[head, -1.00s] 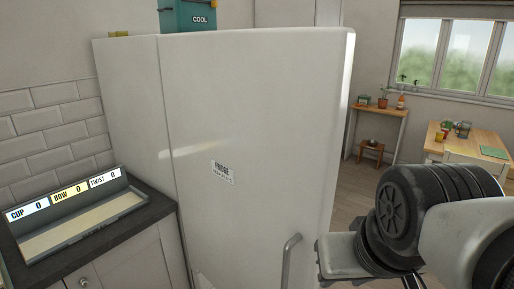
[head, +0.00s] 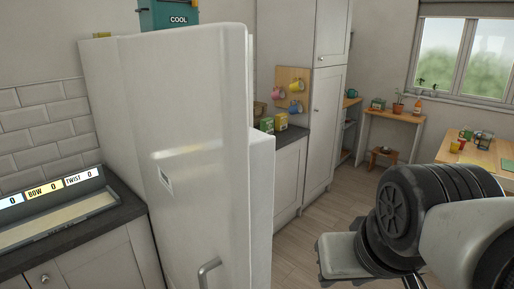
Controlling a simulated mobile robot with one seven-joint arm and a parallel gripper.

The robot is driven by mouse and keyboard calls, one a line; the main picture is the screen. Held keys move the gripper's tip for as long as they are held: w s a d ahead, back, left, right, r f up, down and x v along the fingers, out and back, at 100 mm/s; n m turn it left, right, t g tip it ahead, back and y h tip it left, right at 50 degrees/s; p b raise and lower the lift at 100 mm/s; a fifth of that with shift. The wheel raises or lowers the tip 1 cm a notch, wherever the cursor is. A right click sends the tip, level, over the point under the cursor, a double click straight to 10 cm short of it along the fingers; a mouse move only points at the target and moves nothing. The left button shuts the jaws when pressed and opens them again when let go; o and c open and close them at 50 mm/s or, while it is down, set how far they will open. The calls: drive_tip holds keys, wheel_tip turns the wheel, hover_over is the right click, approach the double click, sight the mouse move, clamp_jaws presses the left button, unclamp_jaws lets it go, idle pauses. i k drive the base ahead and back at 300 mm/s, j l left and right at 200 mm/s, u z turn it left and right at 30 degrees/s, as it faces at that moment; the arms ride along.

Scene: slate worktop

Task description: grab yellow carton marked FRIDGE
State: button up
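A yellow carton (head: 281,121) stands on the dark counter behind the tall white fridge (head: 185,110); a green carton (head: 267,125) is just left of it. The yellow carton's marking is too small to read. The fridge door carries a small label (head: 165,182), seen at a slant, and a grey handle (head: 208,272) low down. A yellow item, mostly hidden, sits on top of the fridge (head: 102,35). My arm fills the lower right, well apart from the cartons. My gripper's fingers are not visible.
A teal COOL box (head: 168,15) stands on the fridge. A tray (head: 62,222) with CUP, BOW and TWIST counters is at left. Mugs hang on a wooden board (head: 291,88) above the cartons. Wooden floor (head: 335,222) is open between the cupboards and my arm.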

sight(284, 117)
drive_tip(key=i+l, duration=0.15)
drive_tip(key=l, duration=0.2)
drive_tip(key=i+l+u, duration=0.15)
drive_tip(key=l, duration=0.2)
drive_tip(key=i+l, duration=0.15)
drive_tip(key=l, duration=0.25)
drive_tip(key=i+l+u, duration=0.1)
drive_tip(key=i+l, duration=0.15)
drive_tip(key=i+l+u, duration=0.1)
drive_tip(key=i+l, duration=0.15)
drive_tip(key=l, duration=0.15)
drive_tip(key=i+l+u, duration=0.1)
drive_tip(key=l, duration=0.25)
drive_tip(key=i+l+u, duration=0.1)
drive_tip(key=i+l, duration=0.7)
drive_tip(key=i, duration=0.2)
drive_tip(key=i+l+u, duration=0.35)
drive_tip(key=i+l, duration=0.15)
drive_tip(key=i, duration=0.3)
drive_tip(key=i+l+u, duration=0.35)
drive_tip(key=i+l, duration=0.3)
drive_tip(key=i+l+u, duration=0.35)
drive_tip(key=i+l, duration=0.3)
drive_tip(key=l, duration=0.25)
